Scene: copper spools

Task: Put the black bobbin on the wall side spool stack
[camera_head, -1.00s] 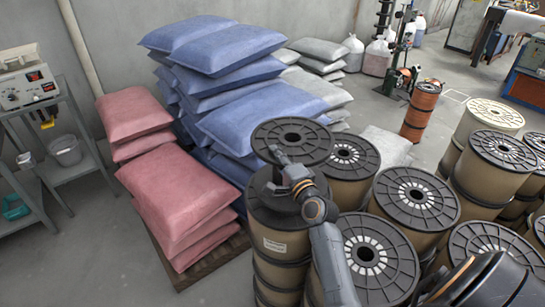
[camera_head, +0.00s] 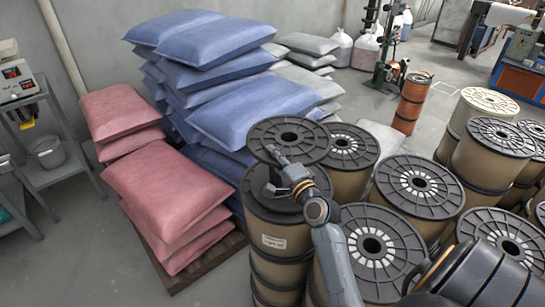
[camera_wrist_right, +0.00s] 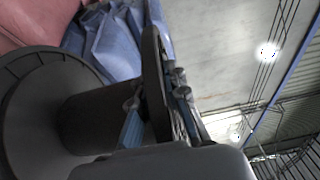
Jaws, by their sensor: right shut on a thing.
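The black bobbin (camera_head: 310,140) shows its round top flange with a centre hole in the head view, above a brown spool stack (camera_head: 275,242) with a white label. My right gripper (camera_head: 277,158) is shut on this flange's near edge. In the right wrist view, the gripper fingers (camera_wrist_right: 157,92) pinch the bobbin flange (camera_wrist_right: 152,50) from both sides. A dark core (camera_wrist_right: 90,118) and a wide black flange (camera_wrist_right: 30,120) show beside it. I cannot tell whether the bobbin's underside touches the stack. My left gripper is not in view.
Several brown spools with black flanges (camera_head: 416,185) stand close on the right. Blue sacks (camera_head: 245,105) and red sacks (camera_head: 165,190) are piled on a pallet (camera_head: 205,262) to the left. A grey cart (camera_head: 45,185) stands at far left. Clear floor lies at lower left.

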